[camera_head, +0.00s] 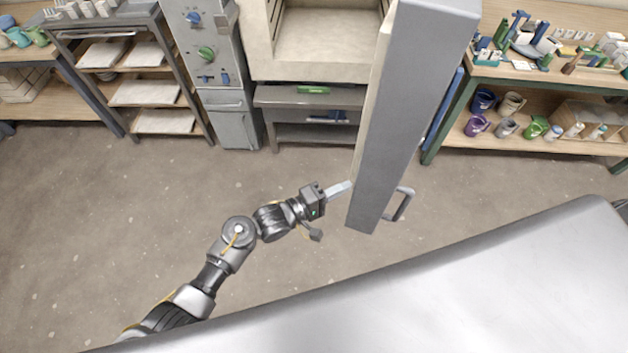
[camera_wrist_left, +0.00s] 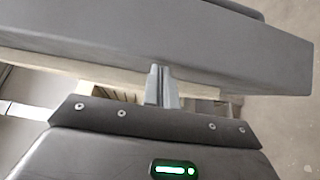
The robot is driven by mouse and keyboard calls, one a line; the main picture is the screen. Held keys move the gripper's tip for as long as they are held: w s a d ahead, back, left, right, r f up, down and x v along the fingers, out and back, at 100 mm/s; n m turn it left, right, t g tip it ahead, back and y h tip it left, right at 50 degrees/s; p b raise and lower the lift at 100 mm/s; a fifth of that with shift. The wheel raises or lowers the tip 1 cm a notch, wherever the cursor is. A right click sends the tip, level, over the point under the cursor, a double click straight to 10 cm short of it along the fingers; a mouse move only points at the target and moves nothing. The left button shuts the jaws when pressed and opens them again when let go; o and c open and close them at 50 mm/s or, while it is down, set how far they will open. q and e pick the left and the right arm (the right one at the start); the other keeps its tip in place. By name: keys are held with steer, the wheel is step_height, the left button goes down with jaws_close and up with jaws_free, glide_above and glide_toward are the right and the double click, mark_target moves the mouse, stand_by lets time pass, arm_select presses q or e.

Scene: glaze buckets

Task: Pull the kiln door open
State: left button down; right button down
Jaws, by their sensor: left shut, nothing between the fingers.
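The grey kiln door (camera_head: 415,100) stands wide open in the head view, swung out toward me from the right side of the kiln (camera_head: 325,45). The pale kiln chamber shows to its left. The door's bar handle (camera_head: 400,204) is on its right, outer face near the free end. My left gripper (camera_head: 350,186) is shut and empty, with its fingertips at the inner, left side of the door near its free end. In the left wrist view the shut fingers (camera_wrist_left: 161,70) point at the door (camera_wrist_left: 150,40); I cannot tell whether they touch it. My right gripper is not in view.
A control cabinet (camera_head: 232,118) and a rack with pale shelves (camera_head: 155,93) stand left of the kiln. A workbench with mugs (camera_head: 535,128) is at the right. A large pale grey surface (camera_head: 450,300) fills the front. Bare floor (camera_head: 120,210) lies at the left.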

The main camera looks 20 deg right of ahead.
mark_target(367, 194)
arm_select(q)
steer(key=shift+s+d, duration=2)
steer(key=shift+d, duration=0.05)
steer(key=shift+w+a, duration=0.1)
steer(key=shift+a, duration=0.05)
steer(key=shift+w+a+p, duration=0.1)
steer(key=shift+a+p, duration=0.15)
steer(key=shift+p, duration=0.2)
steer(key=a, duration=0.1)
steer(key=w+a+p, duration=0.1)
steer(key=shift+w+a+r, duration=0.1)
steer(key=shift+w+a, duration=0.05)
steer(key=shift+a, duration=0.2)
steer(key=s+a+b, duration=0.2)
steer(key=s+a, duration=0.4)
steer(key=s, duration=0.1)
steer(key=shift+s+a+f, duration=0.2)
steer(key=shift+a, duration=0.2)
